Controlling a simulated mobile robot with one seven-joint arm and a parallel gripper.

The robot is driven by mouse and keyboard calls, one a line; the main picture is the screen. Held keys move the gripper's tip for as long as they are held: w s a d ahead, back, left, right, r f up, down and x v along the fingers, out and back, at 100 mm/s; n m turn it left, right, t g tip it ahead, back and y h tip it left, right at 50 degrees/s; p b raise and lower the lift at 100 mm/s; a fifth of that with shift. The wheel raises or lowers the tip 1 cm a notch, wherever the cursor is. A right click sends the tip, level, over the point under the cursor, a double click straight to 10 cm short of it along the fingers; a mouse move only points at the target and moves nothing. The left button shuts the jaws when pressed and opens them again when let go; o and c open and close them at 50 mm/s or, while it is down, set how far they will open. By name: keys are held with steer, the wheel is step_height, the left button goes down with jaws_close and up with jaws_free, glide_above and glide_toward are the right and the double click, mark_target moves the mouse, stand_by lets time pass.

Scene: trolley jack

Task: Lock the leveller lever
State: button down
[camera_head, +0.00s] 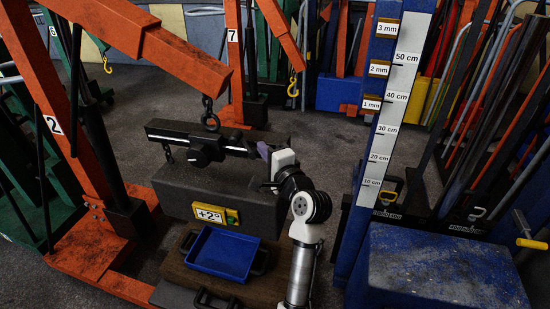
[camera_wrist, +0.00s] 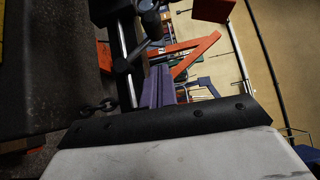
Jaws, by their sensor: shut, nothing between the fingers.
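The load leveller, a black beam with a silver rod (camera_head: 238,149), hangs from the orange crane's hook above a dark grey block (camera_head: 180,190). A small black lever-like part (camera_wrist: 137,51) sits beside the rod in the wrist view; I cannot tell whether it is locked. My gripper (camera_head: 261,148) has purple fingers and is at the right end of the leveller. In the wrist view my gripper (camera_wrist: 157,83) is shut and empty, with its tips close to the black part. I cannot tell whether they touch it. In the head view this part is largely hidden.
The block carries a "+2°" label (camera_head: 209,213). A blue tray (camera_head: 222,254) lies below it. The orange crane (camera_head: 85,240) stands left. A blue post with a centimetre scale (camera_head: 388,125) and a blue box (camera_head: 440,270) stand right. A chain (camera_wrist: 95,107) hangs near the leveller.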

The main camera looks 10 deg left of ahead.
mark_target(240, 137)
steer(key=shift+w+a+r+p, duration=0.1)
steer(key=shift+w+a+p, duration=0.1)
steer(key=shift+a, duration=0.6)
steer(key=shift+w+a+f+p, duration=0.15)
steer(key=shift+a+p, duration=0.1)
steer(key=shift+a, duration=0.6)
steer(key=shift+w+a+r+p, duration=0.15)
steer(key=shift+a+p, duration=0.05)
steer(key=shift+a, duration=0.6)
steer(key=shift+r+p, duration=0.15)
steer(key=shift+p, duration=0.3)
steer(key=shift+a+r+n+g+p, duration=0.1)
steer(key=shift+a+n+g+p, duration=0.2)
steer(key=shift+p, duration=0.65)
steer(key=shift+a+f+h, duration=0.3)
steer(key=shift+a+f, duration=0.05)
steer(key=shift+a, duration=0.25)
